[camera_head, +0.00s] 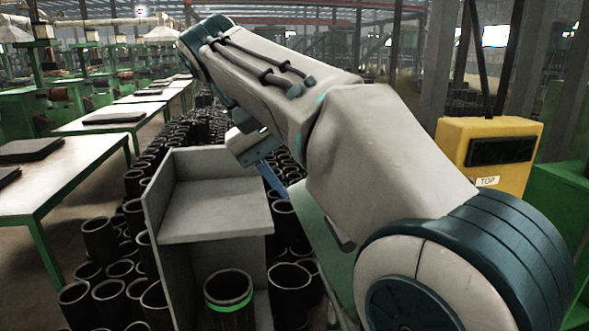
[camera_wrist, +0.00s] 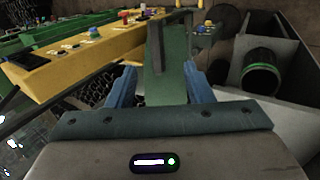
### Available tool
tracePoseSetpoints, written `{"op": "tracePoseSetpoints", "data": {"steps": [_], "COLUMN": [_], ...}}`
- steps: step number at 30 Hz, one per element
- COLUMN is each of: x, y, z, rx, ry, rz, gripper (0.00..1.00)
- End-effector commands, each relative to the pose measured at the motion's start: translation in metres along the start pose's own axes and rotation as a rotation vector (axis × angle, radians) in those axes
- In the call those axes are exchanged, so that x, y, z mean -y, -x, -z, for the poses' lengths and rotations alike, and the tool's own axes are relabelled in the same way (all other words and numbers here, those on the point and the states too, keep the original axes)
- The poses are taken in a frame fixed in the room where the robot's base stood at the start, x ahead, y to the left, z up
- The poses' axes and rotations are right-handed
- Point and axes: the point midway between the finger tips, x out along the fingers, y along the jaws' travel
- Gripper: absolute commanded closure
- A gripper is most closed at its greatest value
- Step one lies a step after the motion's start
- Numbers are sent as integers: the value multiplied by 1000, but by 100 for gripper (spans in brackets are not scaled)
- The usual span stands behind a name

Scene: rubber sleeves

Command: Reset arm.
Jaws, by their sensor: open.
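My arm spans the head view from the lower right to the upper left and bends down at its far end. My gripper (camera_head: 273,180) is partly hidden there, with a blue finger showing beside the grey stand (camera_head: 205,210). In the wrist view my gripper (camera_wrist: 160,82) has its two blue fingers apart, with no object held between them. A black sleeve with a green band (camera_head: 229,290) stands upright in the low part of the grey stand. It also shows at the right of the wrist view (camera_wrist: 262,75), apart from the fingers.
Many black sleeves (camera_head: 100,238) crowd the floor around the stand. Green-framed tables (camera_head: 75,165) stand at the left. A yellow control box (camera_head: 490,150) is at the right. The wrist view shows a yellow panel with buttons (camera_wrist: 75,62) and a green surface (camera_wrist: 165,75) beyond the fingers.

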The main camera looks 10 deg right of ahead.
Motion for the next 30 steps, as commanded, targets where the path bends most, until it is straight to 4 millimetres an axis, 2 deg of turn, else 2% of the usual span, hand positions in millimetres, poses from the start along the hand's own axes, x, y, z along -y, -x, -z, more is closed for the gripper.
{"op": "tracePoseSetpoints", "data": {"steps": [5, 8, 20, 30], "x": [2, 9, 49, 88], "y": [-4, -18, -133, -235], "z": [-2, -6, -48, -98], "rx": [-5, -24, -146, -269], "ry": [6, 24, 77, -8], "rz": [2, 12, 191, 417], "gripper": [53, 53, 53, 53]}}
